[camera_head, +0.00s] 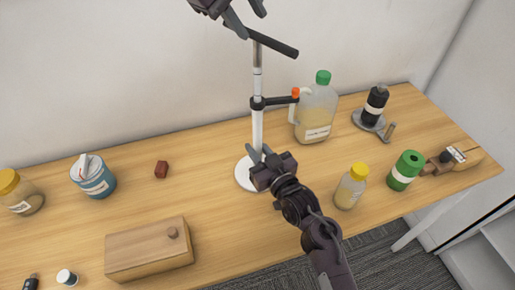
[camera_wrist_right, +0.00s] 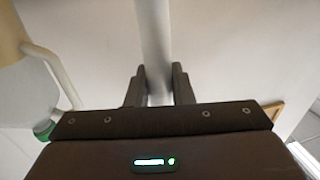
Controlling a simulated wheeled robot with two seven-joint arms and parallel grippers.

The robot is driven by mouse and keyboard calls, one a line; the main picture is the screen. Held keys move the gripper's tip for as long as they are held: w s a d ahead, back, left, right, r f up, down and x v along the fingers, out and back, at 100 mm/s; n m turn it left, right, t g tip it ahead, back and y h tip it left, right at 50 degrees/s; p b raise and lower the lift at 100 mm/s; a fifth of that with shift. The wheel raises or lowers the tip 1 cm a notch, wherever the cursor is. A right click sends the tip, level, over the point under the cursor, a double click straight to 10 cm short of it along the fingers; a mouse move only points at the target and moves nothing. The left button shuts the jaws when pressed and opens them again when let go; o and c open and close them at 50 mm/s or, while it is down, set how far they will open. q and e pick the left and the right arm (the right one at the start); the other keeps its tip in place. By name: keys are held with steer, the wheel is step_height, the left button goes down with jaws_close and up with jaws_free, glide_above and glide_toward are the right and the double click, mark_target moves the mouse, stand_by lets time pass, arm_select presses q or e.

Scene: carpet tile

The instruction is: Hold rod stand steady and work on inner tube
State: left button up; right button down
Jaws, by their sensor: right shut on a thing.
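The rod stand has a round white base (camera_head: 243,175), a white outer tube (camera_head: 257,130) and a black clamp with an orange-tipped side arm. A thinner silver inner tube (camera_head: 257,65) rises from it, topped by a tilted black crossbar (camera_head: 272,42). My right gripper (camera_head: 260,155) is shut on the outer tube low down, just above the base. In the right wrist view the tube (camera_wrist_right: 153,35) stands between its fingers (camera_wrist_right: 158,78). My left gripper (camera_head: 253,24) is open at the top edge, by the crossbar's upper left part; its upper part is cut off. I cannot tell if it touches the bar.
A green-capped jug (camera_head: 316,115) stands close behind the stand's right side. A wooden box (camera_head: 148,252), blue can (camera_head: 94,180) and red block (camera_head: 161,169) are left.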

mark_target(255, 35)
arm_select(q)
steer(key=shift+x, duration=1.6)
steer(key=c, duration=0.5)
